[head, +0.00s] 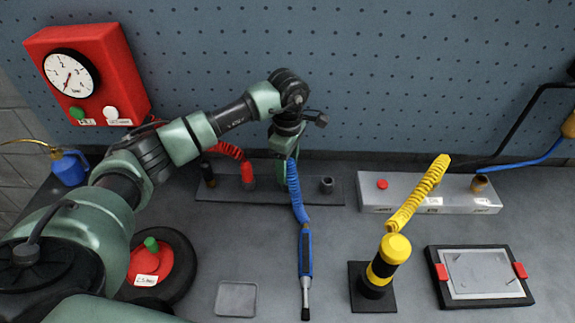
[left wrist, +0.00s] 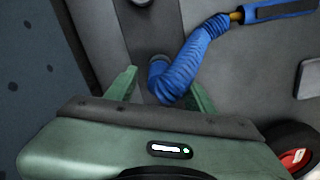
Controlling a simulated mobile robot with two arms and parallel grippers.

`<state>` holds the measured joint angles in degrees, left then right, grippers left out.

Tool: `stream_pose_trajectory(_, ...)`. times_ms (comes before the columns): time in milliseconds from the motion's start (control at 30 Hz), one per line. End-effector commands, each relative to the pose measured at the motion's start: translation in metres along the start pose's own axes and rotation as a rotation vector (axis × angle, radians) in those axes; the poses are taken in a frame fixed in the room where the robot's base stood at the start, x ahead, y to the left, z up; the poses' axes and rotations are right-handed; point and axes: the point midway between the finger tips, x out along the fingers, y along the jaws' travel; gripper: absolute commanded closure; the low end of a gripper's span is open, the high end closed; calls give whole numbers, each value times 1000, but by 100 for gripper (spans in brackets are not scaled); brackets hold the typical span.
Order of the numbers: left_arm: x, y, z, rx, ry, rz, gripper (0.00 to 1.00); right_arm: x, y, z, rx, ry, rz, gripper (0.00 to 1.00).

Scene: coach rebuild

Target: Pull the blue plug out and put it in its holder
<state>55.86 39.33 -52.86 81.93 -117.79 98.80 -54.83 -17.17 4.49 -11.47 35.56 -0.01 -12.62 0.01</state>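The blue plug's coiled blue cord (head: 298,205) rises from the dark strip (head: 226,196) and runs to a blue tool; the plug itself is hidden by my left gripper. My left gripper (head: 285,178) points down over the strip at that spot. In the left wrist view its two green fingers (left wrist: 163,92) stand apart, one on each side of the lower end of the blue cord (left wrist: 180,72). A gap shows beside the cord. A grey round holder (head: 327,186) stands empty on the strip to the right; it also shows in the left wrist view (left wrist: 158,62). My right gripper is out of view.
A red plug (head: 248,174) with a coiled red cord stands left of my gripper. The blue tool (head: 305,255) lies in front. A yellow-topped post (head: 393,249) and a grey box (head: 375,200) stand right. A pegboard wall (head: 350,70) closes the back.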

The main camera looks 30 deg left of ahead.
Motion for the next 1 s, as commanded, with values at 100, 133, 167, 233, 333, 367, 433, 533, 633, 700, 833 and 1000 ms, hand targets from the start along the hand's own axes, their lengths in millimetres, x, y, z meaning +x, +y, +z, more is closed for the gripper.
stream_pose_trajectory(100,0,0,0,0,0,0,46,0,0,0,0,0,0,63)
stream_pose_trajectory(133,0,0,0,0,0,-1,46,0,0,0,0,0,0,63)
stream_pose_trajectory(167,0,0,0,0,0,-1,46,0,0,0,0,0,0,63)
stream_pose_trajectory(233,-2,0,0,1,0,1,46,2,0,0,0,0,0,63)
stream_pose_trajectory(333,-12,1,0,1,1,3,46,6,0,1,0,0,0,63)
stream_pose_trajectory(367,-16,1,0,0,0,5,46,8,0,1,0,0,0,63)
stream_pose_trajectory(433,-28,1,0,0,0,5,46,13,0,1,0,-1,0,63)
stream_pose_trajectory(533,-46,1,0,1,0,6,46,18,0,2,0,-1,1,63)
stream_pose_trajectory(633,-61,1,0,1,-1,4,46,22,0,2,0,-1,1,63)
stream_pose_trajectory(700,-69,1,0,0,0,3,46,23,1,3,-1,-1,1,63)
stream_pose_trajectory(833,-77,0,0,0,0,0,46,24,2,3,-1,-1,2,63)
stream_pose_trajectory(1000,-78,0,0,0,0,-1,46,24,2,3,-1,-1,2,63)
